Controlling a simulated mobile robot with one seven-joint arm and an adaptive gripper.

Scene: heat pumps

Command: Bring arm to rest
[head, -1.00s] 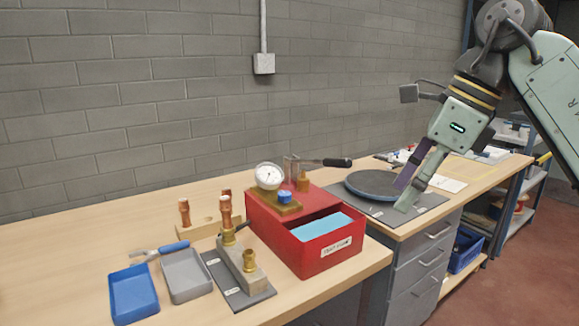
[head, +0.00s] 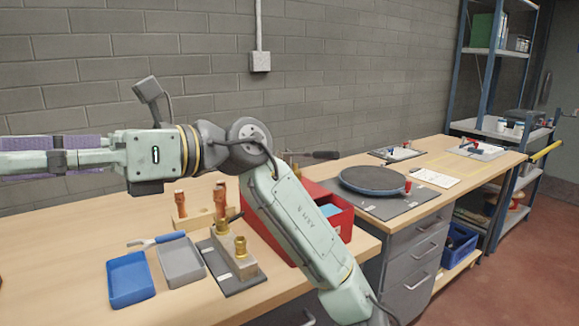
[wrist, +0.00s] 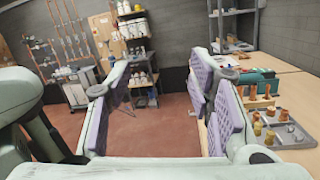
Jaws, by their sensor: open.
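My gripper (wrist: 155,95) shows in the wrist view with its two purple-padded fingers spread wide and nothing between them. In the head view my arm reaches across the bench from the lower right and bends to the left, with the gripper pointing left, raised above the bench top. The fingertips run out of the left edge of the head view. In the wrist view the gripper faces open floor and shelving, with the workbench (wrist: 290,92) to the right.
My arm partly hides a red box (head: 340,222). A dark round disc (head: 372,180) lies further right. Red floor (wrist: 170,128) is clear ahead of the gripper.

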